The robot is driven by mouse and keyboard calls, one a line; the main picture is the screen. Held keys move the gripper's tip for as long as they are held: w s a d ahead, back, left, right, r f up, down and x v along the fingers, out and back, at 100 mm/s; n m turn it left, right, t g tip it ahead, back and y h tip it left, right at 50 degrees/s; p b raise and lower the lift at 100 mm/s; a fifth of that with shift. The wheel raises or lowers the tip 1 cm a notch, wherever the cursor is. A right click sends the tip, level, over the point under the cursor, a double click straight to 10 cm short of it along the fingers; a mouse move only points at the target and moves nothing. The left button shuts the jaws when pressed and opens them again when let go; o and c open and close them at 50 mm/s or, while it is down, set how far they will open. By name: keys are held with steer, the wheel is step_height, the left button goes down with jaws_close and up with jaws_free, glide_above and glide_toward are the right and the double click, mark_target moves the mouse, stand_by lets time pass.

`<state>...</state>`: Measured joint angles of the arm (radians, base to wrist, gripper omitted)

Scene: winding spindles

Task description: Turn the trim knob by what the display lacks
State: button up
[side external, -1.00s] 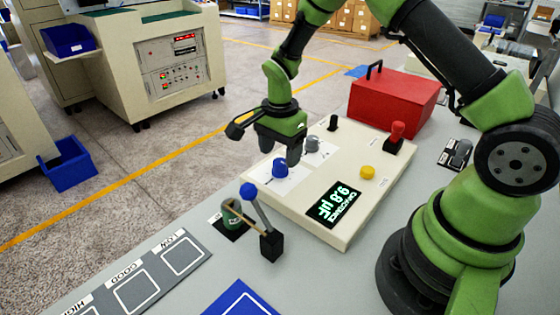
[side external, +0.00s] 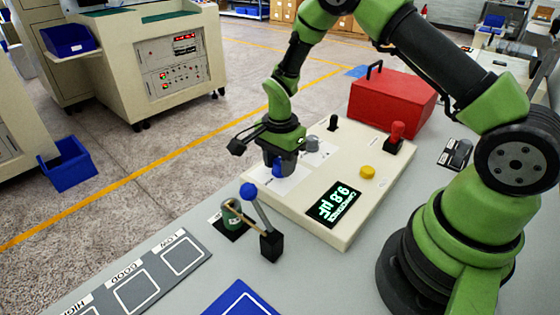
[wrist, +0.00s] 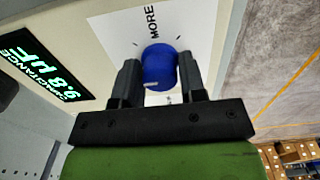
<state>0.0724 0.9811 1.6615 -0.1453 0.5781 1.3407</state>
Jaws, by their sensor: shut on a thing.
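The blue knob (side external: 279,171) sits on a white patch of the cream panel (side external: 375,200). In the wrist view, the blue knob (wrist: 158,66) has a pale mark at its near edge and the word MORE printed beyond it. My gripper (wrist: 160,75) has one finger on each side of the knob and is shut on it. In the side view my gripper (side external: 278,165) points down over the knob and partly hides it. The display (side external: 334,205) reads CAPACITANCE 9.8 µF in green; it also shows in the wrist view (wrist: 42,68).
A blue-balled lever (side external: 249,191) and green cylinder (side external: 230,216) stand in front. A red box (side external: 393,100) is behind. The grey LOW/GOOD/HIGH mat (side external: 205,253) is clear.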

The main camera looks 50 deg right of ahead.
steer(key=shift+n, duration=0.3)
steer(key=n, duration=0.3)
steer(key=shift+n, duration=0.3)
steer(key=n, duration=0.4)
steer(key=shift+n, duration=0.3)
steer(key=n, duration=0.4)
steer(key=shift+n, duration=1.9)
steer(key=o, duration=0.9)
steer(key=shift+o, duration=0.2)
